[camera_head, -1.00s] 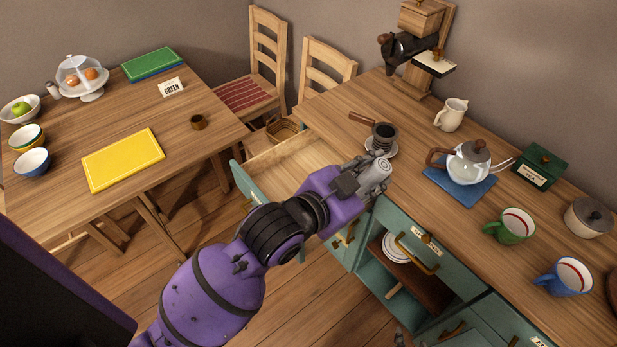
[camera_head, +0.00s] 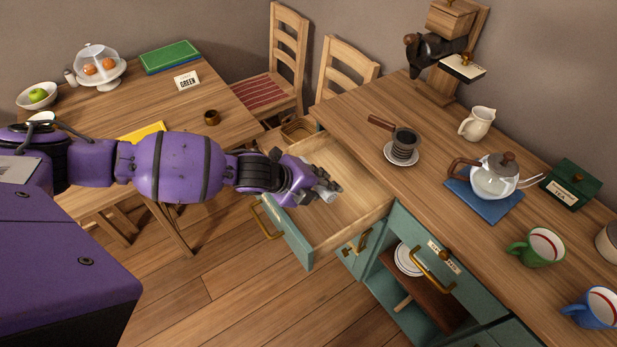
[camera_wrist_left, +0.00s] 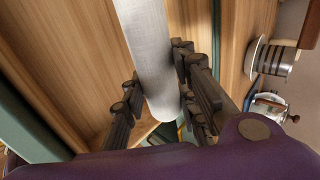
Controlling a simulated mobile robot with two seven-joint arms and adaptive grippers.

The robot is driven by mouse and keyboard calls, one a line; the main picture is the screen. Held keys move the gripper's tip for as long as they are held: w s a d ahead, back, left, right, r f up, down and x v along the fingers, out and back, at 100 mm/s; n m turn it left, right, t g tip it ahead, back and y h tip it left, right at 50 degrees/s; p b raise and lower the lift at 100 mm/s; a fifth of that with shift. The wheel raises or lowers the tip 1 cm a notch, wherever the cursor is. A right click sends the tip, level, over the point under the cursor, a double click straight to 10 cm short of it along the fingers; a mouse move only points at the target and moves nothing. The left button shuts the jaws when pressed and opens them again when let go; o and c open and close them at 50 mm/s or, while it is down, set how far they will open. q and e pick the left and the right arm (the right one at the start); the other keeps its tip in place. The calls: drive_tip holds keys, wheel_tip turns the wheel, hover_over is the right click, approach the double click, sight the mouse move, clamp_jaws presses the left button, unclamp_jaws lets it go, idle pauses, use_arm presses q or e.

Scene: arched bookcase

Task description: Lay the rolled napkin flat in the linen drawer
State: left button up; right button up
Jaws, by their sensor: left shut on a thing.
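The rolled napkin (camera_wrist_left: 148,45) is a pale grey-white cylinder between the fingers of my left gripper (camera_wrist_left: 160,105) in the left wrist view. In the head view, my left gripper (camera_head: 326,192) is over the open linen drawer (camera_head: 350,230), and only a small pale end of the napkin shows beside it. The drawer has a teal front with a brass handle and a bare wooden inside. The gripper is shut on the napkin. Whether the napkin touches the drawer floor cannot be told. My right gripper is not in view.
The counter beside the drawer holds a dripper on a saucer (camera_head: 401,154), a glass pot (camera_head: 493,180) on a blue mat and a white jug (camera_head: 477,124). A teal cabinet (camera_head: 410,295) with plates stands open nearby. A basket (camera_head: 298,130) sits behind the drawer.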

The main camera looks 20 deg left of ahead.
use_arm(q)
drive_tip(key=shift+w+a, duration=0.45)
drive_tip(key=shift+a, duration=0.25)
drive_tip(key=shift+f+b, duration=0.55)
drive_tip(key=shift+f, duration=0.3)
wheel_tip(320, 180, down, 2)
drive_tip(key=shift+s+f+b, duration=0.1)
drive_tip(key=shift+b, duration=0.5)
drive_tip(key=shift+f+b, duration=0.3)
drive_tip(key=shift+f, duration=0.1)
drive_tip(key=o, duration=1.1)
drive_tip(key=shift+o, duration=0.2)
drive_tip(key=v, duration=1.1)
drive_tip(key=shift+s+r, duration=0.25)
drive_tip(key=shift+r, duration=0.05)
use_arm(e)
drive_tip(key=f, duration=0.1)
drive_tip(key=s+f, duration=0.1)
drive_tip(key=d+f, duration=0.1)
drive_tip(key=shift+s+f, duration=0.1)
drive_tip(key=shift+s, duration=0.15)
